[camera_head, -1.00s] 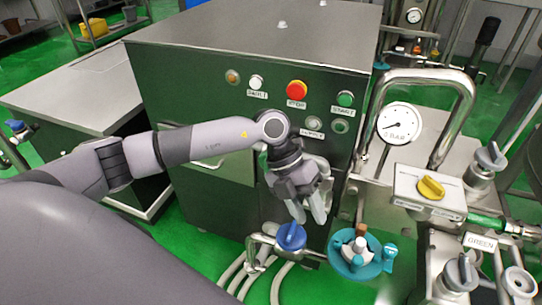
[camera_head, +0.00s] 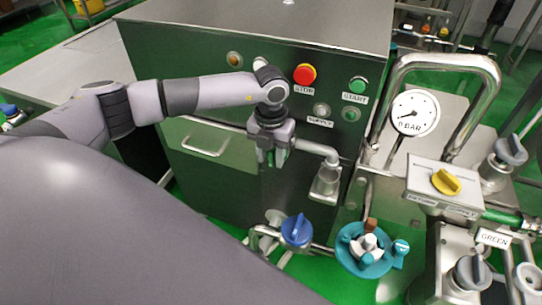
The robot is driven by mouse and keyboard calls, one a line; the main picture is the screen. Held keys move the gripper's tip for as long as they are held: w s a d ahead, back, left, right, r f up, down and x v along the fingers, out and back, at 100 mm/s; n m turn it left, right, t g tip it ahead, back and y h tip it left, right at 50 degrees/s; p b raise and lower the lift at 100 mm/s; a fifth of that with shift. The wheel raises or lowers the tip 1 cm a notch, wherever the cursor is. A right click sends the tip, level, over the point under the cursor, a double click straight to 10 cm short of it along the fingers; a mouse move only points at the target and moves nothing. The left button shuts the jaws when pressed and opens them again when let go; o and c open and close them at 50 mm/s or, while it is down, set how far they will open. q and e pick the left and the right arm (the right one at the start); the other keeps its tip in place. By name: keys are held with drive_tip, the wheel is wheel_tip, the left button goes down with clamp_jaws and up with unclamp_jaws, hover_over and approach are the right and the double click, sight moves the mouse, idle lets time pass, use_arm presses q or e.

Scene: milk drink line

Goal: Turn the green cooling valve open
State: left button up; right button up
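A plate lettered GREEN (camera_head: 494,238) is on the pipework at the right, beside a short green pipe section (camera_head: 503,217). Grey-handled valves stand around it, one behind (camera_head: 510,150) and one in front (camera_head: 472,272). I cannot tell which handle the plate belongs to. My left gripper (camera_head: 272,160) points down in front of the dark cabinet, well left of the plate. Its two fingers are apart, with nothing seen between them. My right gripper is not in view.
A blue-handled valve (camera_head: 297,230) and a teal round fitting (camera_head: 364,250) stand low between my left gripper and the plate. A yellow knob (camera_head: 446,182), a pressure gauge (camera_head: 415,113) and a bent steel pipe (camera_head: 440,62) are also there. The cabinet (camera_head: 215,70) carries a red stop button (camera_head: 305,74).

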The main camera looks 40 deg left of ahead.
use_arm(q)
drive_tip(key=shift+f, duration=0.6)
drive_tip(key=shift+c, duration=0.3)
clamp_jaws()
